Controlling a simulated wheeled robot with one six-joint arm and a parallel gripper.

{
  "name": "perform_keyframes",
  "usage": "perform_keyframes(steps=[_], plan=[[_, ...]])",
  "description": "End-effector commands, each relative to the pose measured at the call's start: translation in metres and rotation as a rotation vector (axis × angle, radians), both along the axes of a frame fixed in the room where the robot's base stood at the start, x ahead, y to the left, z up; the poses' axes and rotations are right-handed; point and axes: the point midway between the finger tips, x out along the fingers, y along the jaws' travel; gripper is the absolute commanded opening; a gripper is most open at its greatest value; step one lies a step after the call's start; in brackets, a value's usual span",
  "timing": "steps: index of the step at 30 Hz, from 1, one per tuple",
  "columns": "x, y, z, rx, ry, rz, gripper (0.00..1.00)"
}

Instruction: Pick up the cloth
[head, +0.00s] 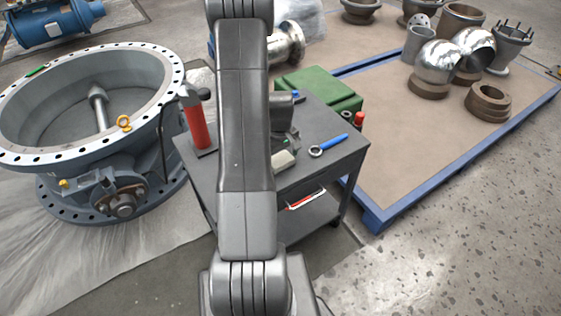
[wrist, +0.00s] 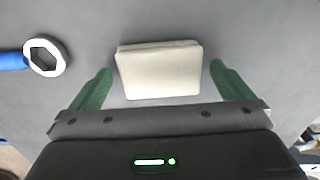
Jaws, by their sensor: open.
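The cloth (wrist: 158,72) is a pale, off-white folded pad lying flat on the grey cart top. It sits between the two green fingers of my gripper (wrist: 161,70), with a gap on each side. The gripper is open and empty above the cart top. In the head view a pale part of the cloth (head: 284,160) shows just right of my arm. My arm hides much of the gripper and possibly part of the cloth there.
A wrench with blue handle (head: 330,145) lies beside the cloth; its ring end (wrist: 45,58) shows in the wrist view. A red-bodied tool (head: 195,125) stands on the cart (head: 335,168). A green case (head: 320,88) is behind. A large valve (head: 90,95) stands left.

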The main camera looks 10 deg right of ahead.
Motion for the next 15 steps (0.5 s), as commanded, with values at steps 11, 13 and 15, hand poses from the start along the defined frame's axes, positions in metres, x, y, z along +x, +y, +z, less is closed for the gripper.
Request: perform_keyframes(steps=[11,13,15], plan=[[0.0001,-0.0001,-0.0035,0.000,0.000,-0.001,0.82],[0.0001,-0.0001,-0.0034,0.000,0.000,-0.001,0.69],[0.0001,-0.0001,-0.0034,0.000,0.000,-0.001,0.55]])
